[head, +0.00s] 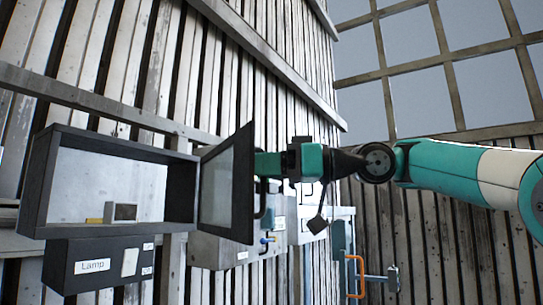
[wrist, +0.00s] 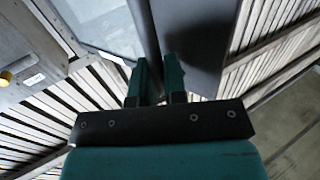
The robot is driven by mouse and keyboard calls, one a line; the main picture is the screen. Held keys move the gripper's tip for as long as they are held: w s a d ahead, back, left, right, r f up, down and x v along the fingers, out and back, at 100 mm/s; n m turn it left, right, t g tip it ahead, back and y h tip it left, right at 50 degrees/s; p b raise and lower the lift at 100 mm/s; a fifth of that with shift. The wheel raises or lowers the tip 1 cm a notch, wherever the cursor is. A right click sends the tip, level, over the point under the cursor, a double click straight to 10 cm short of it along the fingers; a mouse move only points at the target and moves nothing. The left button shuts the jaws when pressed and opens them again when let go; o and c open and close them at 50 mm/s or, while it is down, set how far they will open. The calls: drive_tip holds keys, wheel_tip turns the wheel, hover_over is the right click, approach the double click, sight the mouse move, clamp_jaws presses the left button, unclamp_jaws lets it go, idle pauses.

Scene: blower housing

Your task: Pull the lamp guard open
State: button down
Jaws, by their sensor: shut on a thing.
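The lamp guard (head: 218,190) is a dark-framed door with a clear pane, standing swung out from the right edge of an open dark box (head: 180,212). A panel with the label "Lamp" (head: 93,266) sits under that box. A dark handle (head: 262,198) is on the guard's right face. My gripper (head: 262,165) is at this handle, coming from the right, with its fingers shut on it. In the wrist view, my gripper's green fingers (wrist: 158,75) close around a dark bar (wrist: 145,32). The exact contact is partly hidden.
Inside the open box lie a small grey block (head: 122,211) and a yellow piece (head: 94,220). Grey boxes (head: 218,250) and an orange handle (head: 355,272) are on the plank wall below and right of the guard. The space right of my arm's wrist looks clear.

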drive_tip(key=shift+w+r, duration=0.1)
drive_tip(key=shift+r, duration=0.05)
drive_tip(key=c, duration=1.2)
unclamp_jaws()
drive_tip(key=shift+w+a, duration=0.1)
drive_tip(key=shift+d, duration=0.2)
